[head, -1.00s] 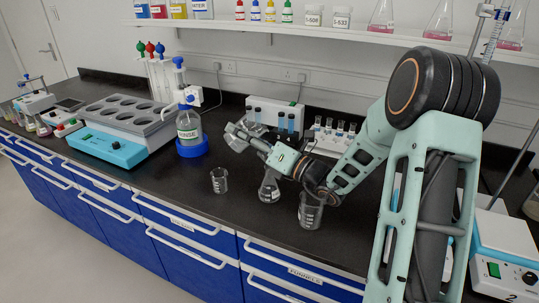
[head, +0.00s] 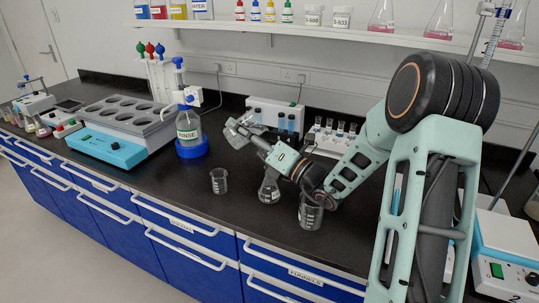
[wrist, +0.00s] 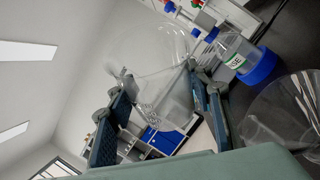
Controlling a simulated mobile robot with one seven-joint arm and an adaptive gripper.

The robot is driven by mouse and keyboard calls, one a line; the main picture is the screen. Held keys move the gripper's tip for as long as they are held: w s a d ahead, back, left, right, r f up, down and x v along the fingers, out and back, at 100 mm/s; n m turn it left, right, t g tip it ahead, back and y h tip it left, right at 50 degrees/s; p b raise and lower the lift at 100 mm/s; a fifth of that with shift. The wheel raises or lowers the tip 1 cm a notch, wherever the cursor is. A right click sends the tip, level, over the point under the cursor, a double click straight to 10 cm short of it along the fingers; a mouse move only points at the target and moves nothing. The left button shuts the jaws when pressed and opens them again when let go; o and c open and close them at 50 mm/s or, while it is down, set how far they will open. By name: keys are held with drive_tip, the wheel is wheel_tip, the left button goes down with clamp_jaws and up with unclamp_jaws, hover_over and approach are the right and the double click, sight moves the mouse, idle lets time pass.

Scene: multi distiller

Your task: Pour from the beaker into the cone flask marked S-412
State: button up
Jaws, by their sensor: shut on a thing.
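My gripper (head: 238,132) is shut on a clear glass beaker (wrist: 150,62), which sits between the two fingers in the wrist view. In the head view the held beaker is hard to tell from the fingers. No liquid can be made out in it. A cone flask (head: 269,191) stands upright on the bench below my wrist, its upper part partly hidden by my gripper. Its label is too small to read. My fingers are above the bench, to the left of and higher than this flask.
A small beaker (head: 219,181) stands left of the flask and a larger beaker (head: 311,212) right of it. The rinse bottle (head: 189,128), in a blue base, stands behind left. A rack of vials (head: 335,131) stands behind. Flasks and bottles line the shelf (head: 300,29) above.

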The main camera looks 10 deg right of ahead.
drive_tip(key=shift+d+r+m+t+b, duration=0.1)
drive_tip(key=shift+r+m+t+b, duration=0.45)
drive_tip(key=shift+m, duration=0.25)
drive_tip(key=shift+d+r+m+t+b, duration=0.1)
drive_tip(key=shift+r+m+t+b, duration=0.25)
drive_tip(key=shift+m+t+b, duration=0.4)
idle(2.0)
drive_tip(key=shift+d+f+m+t+b, duration=0.15)
drive_tip(key=shift+m+t+b, duration=0.2)
drive_tip(key=shift+m+b, duration=0.3)
drive_tip(key=shift+d+f+m+t+b, duration=0.15)
drive_tip(key=shift+m+t+b, duration=0.2)
drive_tip(key=shift+m+b, duration=0.25)
idle(1.5)
drive_tip(key=shift+d+r+m+t+h+p, duration=0.2)
drive_tip(key=shift+r+m+t+h+p, duration=0.3)
drive_tip(key=shift+m+p, duration=0.45)
idle(0.7)
